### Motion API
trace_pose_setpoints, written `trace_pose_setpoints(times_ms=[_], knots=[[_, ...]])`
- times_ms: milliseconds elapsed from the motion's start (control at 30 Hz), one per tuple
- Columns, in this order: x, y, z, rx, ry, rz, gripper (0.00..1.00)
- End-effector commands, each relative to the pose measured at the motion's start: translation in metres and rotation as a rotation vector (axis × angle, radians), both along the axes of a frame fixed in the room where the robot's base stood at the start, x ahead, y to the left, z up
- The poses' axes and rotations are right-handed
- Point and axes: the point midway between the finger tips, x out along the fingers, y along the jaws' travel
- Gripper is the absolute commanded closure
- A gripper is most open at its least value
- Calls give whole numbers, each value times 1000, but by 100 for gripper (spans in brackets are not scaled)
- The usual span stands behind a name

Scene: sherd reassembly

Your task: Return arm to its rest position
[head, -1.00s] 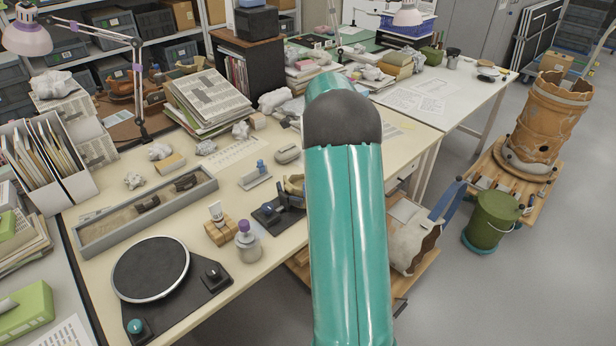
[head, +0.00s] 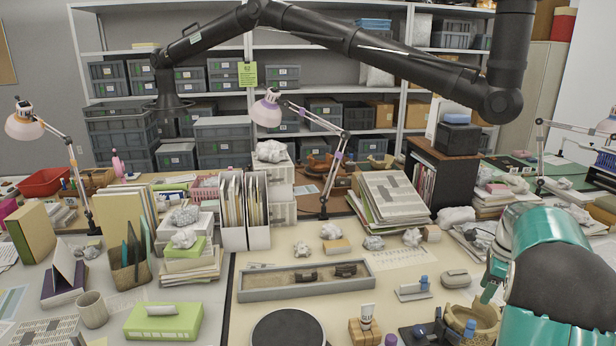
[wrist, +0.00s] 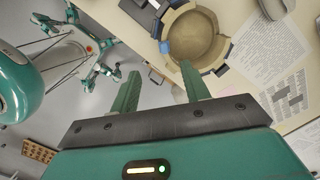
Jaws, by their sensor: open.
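My gripper (wrist: 160,82) shows in the wrist view with its two green fingers spread apart and nothing between them. A tan bowl pieced from sherds (wrist: 193,38), with dark pads and a blue piece at its rim, sits on the table beyond the fingers. The bowl also shows in the head view (head: 478,318) at the lower right, partly cut off by my arm. My teal arm (head: 555,240) fills the right side of the head view, bent over the table edge near the bowl.
A grey sand tray (head: 306,282) with dark sherds lies mid-table. Paper stacks (head: 390,200) stand behind. A black jointed arm (head: 350,40) hangs overhead.

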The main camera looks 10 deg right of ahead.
Motion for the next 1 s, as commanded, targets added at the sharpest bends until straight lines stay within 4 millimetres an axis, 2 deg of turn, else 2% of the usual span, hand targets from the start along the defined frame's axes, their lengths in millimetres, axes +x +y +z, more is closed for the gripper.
trace_pose_setpoints(times_ms=[33, 267, 500, 733, 1000], knots=[[1, 16, 14, -14, -17, 56, 54], [-16, 103, 71, -102, -96, 436, 54], [-56, 193, 112, -213, -174, 860, 54], [-111, 266, 129, -339, -236, 1265, 54], [-184, 331, 122, -514, -293, 1735, 54]])
